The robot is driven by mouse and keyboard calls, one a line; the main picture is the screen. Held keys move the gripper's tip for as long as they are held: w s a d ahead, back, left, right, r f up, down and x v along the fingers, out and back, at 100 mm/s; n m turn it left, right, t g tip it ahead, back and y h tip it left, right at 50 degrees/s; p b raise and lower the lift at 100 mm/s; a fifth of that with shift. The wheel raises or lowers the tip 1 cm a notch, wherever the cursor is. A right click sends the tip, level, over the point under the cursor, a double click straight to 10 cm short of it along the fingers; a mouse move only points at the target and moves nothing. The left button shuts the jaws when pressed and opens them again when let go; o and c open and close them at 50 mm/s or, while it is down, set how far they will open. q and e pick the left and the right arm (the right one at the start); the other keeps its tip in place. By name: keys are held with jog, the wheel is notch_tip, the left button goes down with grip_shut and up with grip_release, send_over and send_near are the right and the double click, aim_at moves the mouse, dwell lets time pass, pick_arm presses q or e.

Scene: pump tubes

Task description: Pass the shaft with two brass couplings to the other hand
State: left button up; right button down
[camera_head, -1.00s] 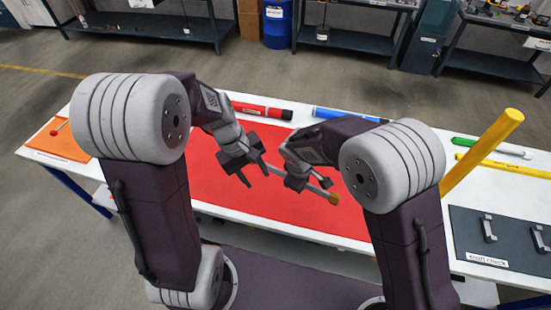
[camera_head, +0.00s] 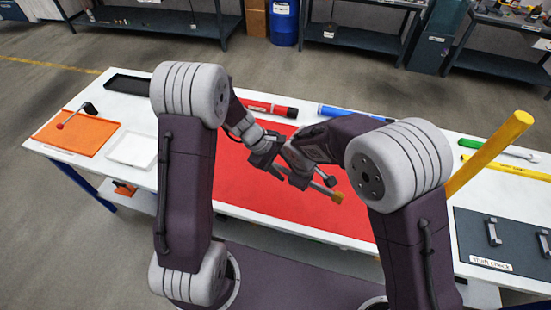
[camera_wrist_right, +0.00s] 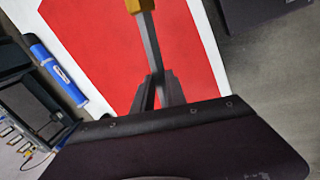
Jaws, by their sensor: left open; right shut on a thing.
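The shaft (camera_head: 322,188) is a grey rod with a brass coupling (camera_head: 338,197) at its right end. Its other end is hidden behind my grippers, so a second coupling does not show. My right gripper (camera_head: 308,180) is shut on the shaft above the red mat. The right wrist view shows the shaft (camera_wrist_right: 151,45) between the two dark fingers (camera_wrist_right: 158,88), with the brass coupling (camera_wrist_right: 140,5) at the top edge. My left gripper (camera_head: 272,158) is open, close beside the right gripper on its left. Whether it touches the shaft cannot be told.
The red mat (camera_head: 250,195) covers the middle of the white table. A red tube (camera_head: 270,109), a blue tube (camera_head: 345,112) and a green one (camera_head: 490,146) lie behind. An orange tray (camera_head: 70,138) and white tray (camera_head: 133,149) are left, a dark panel (camera_head: 510,235) right.

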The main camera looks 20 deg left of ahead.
pick_arm(q)
jog(key=shift+d+f, duration=0.15)
jog(key=shift+f, duration=0.2)
grip_shut()
dwell(1.2)
pick_arm(e)
jog(key=c, duration=1.3)
grip_release()
jog(key=shift+o, duration=0.2)
